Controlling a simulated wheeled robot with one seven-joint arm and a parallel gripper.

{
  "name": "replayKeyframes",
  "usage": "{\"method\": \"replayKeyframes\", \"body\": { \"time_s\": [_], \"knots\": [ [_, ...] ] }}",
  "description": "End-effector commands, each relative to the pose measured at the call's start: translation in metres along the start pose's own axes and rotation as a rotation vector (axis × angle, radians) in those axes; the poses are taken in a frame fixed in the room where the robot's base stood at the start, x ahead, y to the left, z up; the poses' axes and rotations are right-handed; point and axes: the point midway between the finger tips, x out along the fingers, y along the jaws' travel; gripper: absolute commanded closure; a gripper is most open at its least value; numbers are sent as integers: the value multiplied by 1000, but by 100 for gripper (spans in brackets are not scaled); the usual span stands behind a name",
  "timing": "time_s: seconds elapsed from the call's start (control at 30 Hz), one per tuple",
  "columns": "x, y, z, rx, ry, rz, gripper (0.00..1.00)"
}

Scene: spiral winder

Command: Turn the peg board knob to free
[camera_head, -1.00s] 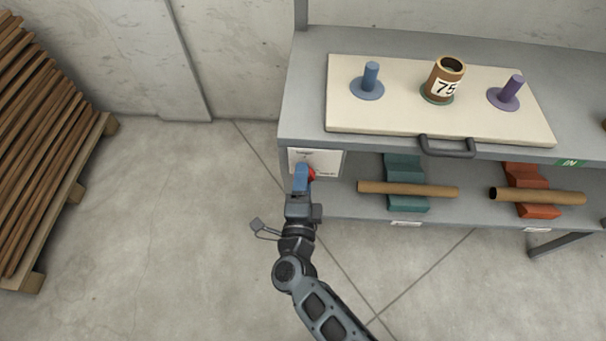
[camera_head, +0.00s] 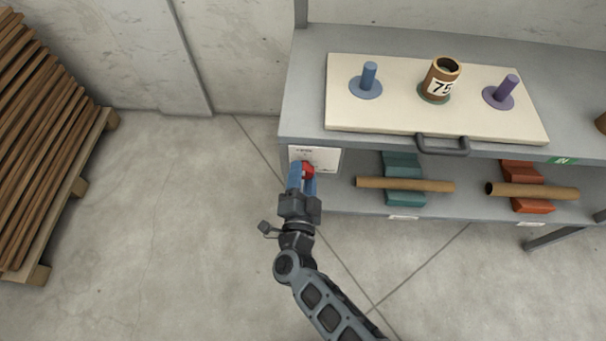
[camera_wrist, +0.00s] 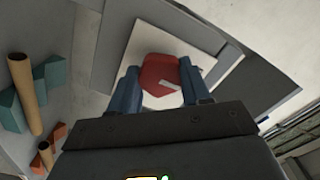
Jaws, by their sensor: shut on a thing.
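The red knob (camera_head: 308,171) sits on a white label plate (camera_head: 328,158) at the left front of the shelf unit, below the top shelf. In the wrist view the red knob (camera_wrist: 161,74) has a pale pointer mark and lies in front of the white plate (camera_wrist: 203,41). My gripper (camera_head: 301,178) has blue fingers, one on each side of the knob, and is shut on it. In the wrist view my gripper (camera_wrist: 160,88) grips the knob's two sides. The plate's lettering is too small to read. The cream peg board (camera_head: 385,118) lies on the top shelf.
The board carries a blue peg (camera_head: 369,79), a brown tube marked 75 (camera_head: 441,80) and a purple peg (camera_head: 502,92). A black handle (camera_head: 443,145) sticks out in front. Brown rods rest on teal (camera_head: 403,166) and orange (camera_head: 521,173) supports below.

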Motion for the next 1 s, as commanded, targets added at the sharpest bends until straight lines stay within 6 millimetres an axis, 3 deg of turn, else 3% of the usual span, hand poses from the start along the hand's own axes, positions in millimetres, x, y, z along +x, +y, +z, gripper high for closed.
{"method": "replayKeyframes", "body": {
  "time_s": [0.3,0.33,0.6,0.87,1.0],
  "knots": [
    [-1,1,1,-5,-3,0,83],
    [-1,1,1,-5,-3,0,52],
    [0,0,0,-3,-1,0,27],
    [-2,0,0,-3,-1,0,27],
    [-17,1,1,-3,-2,0,27]
  ]
}}
